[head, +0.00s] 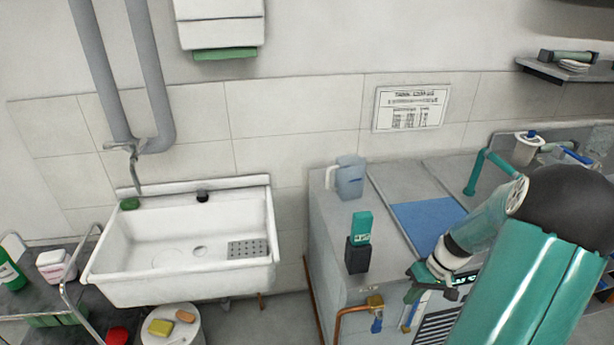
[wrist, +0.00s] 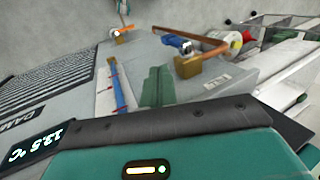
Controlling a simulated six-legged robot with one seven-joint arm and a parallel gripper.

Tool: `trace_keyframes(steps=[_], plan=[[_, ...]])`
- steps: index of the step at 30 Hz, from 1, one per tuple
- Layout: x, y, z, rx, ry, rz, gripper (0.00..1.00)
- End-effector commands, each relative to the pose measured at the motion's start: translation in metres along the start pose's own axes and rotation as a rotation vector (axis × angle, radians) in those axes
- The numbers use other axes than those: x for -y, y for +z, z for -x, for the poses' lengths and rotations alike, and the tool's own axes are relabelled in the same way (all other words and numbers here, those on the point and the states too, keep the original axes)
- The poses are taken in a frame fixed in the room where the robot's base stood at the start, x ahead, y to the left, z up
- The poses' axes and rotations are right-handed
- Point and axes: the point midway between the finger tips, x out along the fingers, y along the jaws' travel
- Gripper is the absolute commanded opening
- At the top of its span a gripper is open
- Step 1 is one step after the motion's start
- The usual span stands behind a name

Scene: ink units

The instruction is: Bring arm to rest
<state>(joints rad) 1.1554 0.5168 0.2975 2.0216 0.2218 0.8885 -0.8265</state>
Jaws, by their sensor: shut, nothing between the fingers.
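My teal arm comes in from the right of the head view, bent at a dark rounded joint. My gripper (head: 412,294) hangs in front of the grey cabinet's front edge, fingers pointing down and left. In the wrist view its green fingers (wrist: 158,86) are together, with nothing between them. The fingers appear clear of the cabinet and the pipe fittings, though the exact gap cannot be told.
The grey cabinet (head: 335,240) carries a blue-grey jug (head: 350,177), a teal bottle in a dark holder (head: 359,242) and a blue panel (head: 425,222). A copper pipe with a brass valve (head: 375,303) juts from its front. A white sink (head: 180,245) stands left.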

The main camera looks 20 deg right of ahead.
Motion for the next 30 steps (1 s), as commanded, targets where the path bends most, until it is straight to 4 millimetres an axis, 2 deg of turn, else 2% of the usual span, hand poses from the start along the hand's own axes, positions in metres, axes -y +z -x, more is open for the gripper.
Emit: trace_keyframes(steps=[5,8,13,19,26,30], plan=[[0.008,-0.002,0.004,0.004,0.016,0.008,0.0],[0.028,-0.007,0.016,0.012,0.061,0.026,0.0],[0.088,-0.014,0.045,0.014,0.18,0.073,0.0],[0.164,-0.009,0.076,-0.031,0.304,0.126,0.0],[0.245,0.015,0.103,-0.136,0.395,0.187,0.0],[0.288,0.038,0.116,-0.219,0.416,0.225,0.0]])
